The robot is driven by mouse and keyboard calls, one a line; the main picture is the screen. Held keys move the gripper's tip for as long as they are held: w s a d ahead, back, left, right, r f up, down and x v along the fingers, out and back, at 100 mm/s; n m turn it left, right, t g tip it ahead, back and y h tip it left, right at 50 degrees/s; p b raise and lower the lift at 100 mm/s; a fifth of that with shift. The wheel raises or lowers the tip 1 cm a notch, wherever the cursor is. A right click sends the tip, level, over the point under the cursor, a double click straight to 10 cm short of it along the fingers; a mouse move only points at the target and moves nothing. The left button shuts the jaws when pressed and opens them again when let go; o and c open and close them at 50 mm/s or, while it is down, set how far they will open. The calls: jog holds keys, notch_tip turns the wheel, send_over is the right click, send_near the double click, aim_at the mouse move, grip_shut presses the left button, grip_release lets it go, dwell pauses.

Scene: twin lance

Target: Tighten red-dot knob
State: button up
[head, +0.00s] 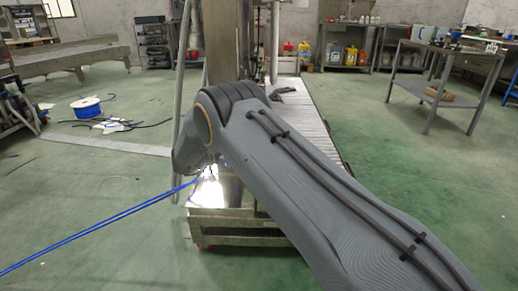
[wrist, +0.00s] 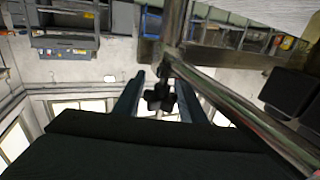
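A black lobed knob (wrist: 159,97) shows in the middle of the wrist view, on the metal joint where a post (wrist: 172,30) meets a slanting tube (wrist: 235,110). No red dot can be made out on it. My gripper (wrist: 161,88) is open, with one dark finger on each side of the knob and a visible gap to each. I cannot tell how far the fingertips reach along the knob's depth. In the head view my grey arm covers the gripper and the knob; a metal column (head: 226,45) and a thin upright pole (head: 275,40) stand behind it.
The wrist view appears upside down. In the head view, blue lines (head: 100,222) run in from the left to the wheeled metal base (head: 240,232). A roller conveyor (head: 305,120) stretches behind my arm. Workbenches (head: 440,95) stand right; green floor is open on both sides.

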jog(key=shift+o, duration=0.6)
jog(key=v, duration=0.7)
jog(key=shift+a+p, duration=0.35)
jog(key=shift+p, duration=0.05)
jog(key=shift+s, duration=0.15)
